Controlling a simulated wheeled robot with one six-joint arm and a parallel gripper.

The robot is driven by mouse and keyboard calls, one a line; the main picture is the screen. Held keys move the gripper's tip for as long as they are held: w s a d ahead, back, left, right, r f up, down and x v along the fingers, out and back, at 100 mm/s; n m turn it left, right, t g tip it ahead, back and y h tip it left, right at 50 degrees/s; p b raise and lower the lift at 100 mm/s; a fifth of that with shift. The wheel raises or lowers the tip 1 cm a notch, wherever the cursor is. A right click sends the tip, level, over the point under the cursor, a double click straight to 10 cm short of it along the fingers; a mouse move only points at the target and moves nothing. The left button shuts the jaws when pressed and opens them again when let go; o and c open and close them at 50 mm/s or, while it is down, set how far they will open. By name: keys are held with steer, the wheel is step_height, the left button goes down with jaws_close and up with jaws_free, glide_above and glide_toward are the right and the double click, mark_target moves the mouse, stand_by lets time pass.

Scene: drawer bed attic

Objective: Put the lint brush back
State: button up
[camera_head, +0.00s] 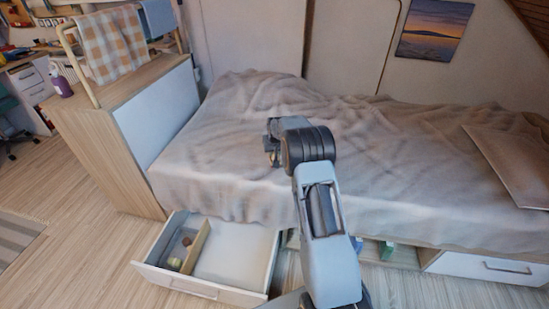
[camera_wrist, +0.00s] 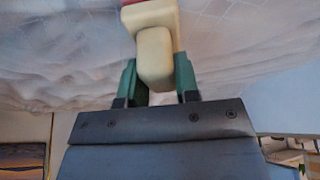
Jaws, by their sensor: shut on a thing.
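My gripper (camera_wrist: 157,78) is shut on the lint brush (camera_wrist: 153,50), which shows as a cream handle with a red edge at the top of the wrist view. The brush's far end is out of that view. In the head view my gripper (camera_head: 271,142) is above the bed, and the brush is hidden there by my arm. The drawer (camera_head: 207,291) under the bed's left end is pulled open. A wooden divider (camera_head: 196,247) splits it into a narrow left part with a few small items and a wide right part that looks empty.
A wooden cabinet (camera_head: 125,130) with a towel rail and purple bottle (camera_head: 60,80) stands left. A closed drawer (camera_head: 490,267) is at lower right.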

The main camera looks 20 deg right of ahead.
steer(key=shift+w+f, duration=0.2)
steer(key=shift+f, duration=0.1)
steer(key=shift+w+f, duration=0.1)
steer(key=shift+f, duration=1.45)
steer(key=shift+f+b, duration=0.1)
steer(key=shift+b, duration=0.25)
steer(key=shift+f, duration=0.15)
steer(key=o, duration=0.9)
